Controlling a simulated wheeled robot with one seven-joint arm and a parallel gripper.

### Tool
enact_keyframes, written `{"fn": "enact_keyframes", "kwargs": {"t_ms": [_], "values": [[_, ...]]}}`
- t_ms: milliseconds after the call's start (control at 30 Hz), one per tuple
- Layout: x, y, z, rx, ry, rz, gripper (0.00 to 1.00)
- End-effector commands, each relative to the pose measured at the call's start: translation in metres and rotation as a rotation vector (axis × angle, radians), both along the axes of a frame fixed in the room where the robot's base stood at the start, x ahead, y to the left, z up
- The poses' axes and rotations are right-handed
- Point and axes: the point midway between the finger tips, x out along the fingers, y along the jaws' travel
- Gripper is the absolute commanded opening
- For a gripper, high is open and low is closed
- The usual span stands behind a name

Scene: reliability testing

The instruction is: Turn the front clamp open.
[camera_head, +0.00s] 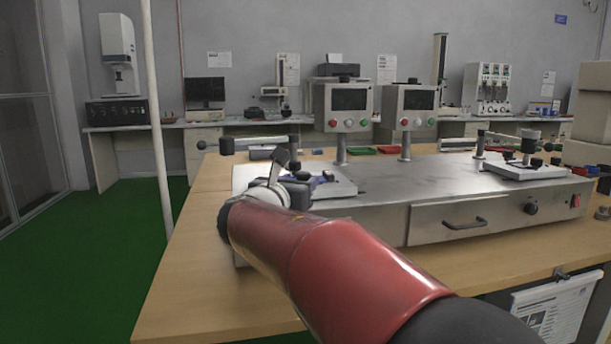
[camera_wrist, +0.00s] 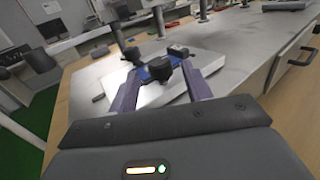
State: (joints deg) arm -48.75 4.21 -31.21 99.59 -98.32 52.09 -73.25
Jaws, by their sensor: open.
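A clamp with black knobs and a blue part (camera_wrist: 160,69) sits on a pale fixture plate (camera_wrist: 205,68) on the near left station, in the wrist view. The plate also shows in the head view (camera_head: 338,188), where my arm and gripper hide most of the clamp. My gripper (camera_wrist: 162,78) is open, its two purple fingers reaching over the plate. One black knob shows between the fingertips, with the fingers to either side. I cannot tell whether they touch it. In the head view my gripper (camera_head: 314,182) is at the left end of the metal test bench.
The metal bench (camera_head: 390,210) stands on a wooden table (camera_head: 190,275). A second fixture (camera_head: 530,170) sits at its right end. Two control boxes (camera_head: 343,108) on posts stand behind. A black-ended bar (camera_head: 227,146) juts out at the left. A white pole (camera_head: 157,130) stands left of the table.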

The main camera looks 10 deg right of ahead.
Motion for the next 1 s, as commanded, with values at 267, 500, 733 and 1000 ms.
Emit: {"fn": "enact_keyframes", "kwargs": {"t_ms": [267, 500, 733, 1000], "values": [[0.028, -0.019, 0.001, 0.000, 0.000, -0.001, 0.49], [0.032, -0.022, 0.000, 0.002, -0.001, 0.000, 0.49], [0.032, -0.022, 0.000, 0.001, 0.000, 0.000, 0.31], [0.031, -0.022, 0.000, 0.002, 0.000, 0.001, 0.06]]}}
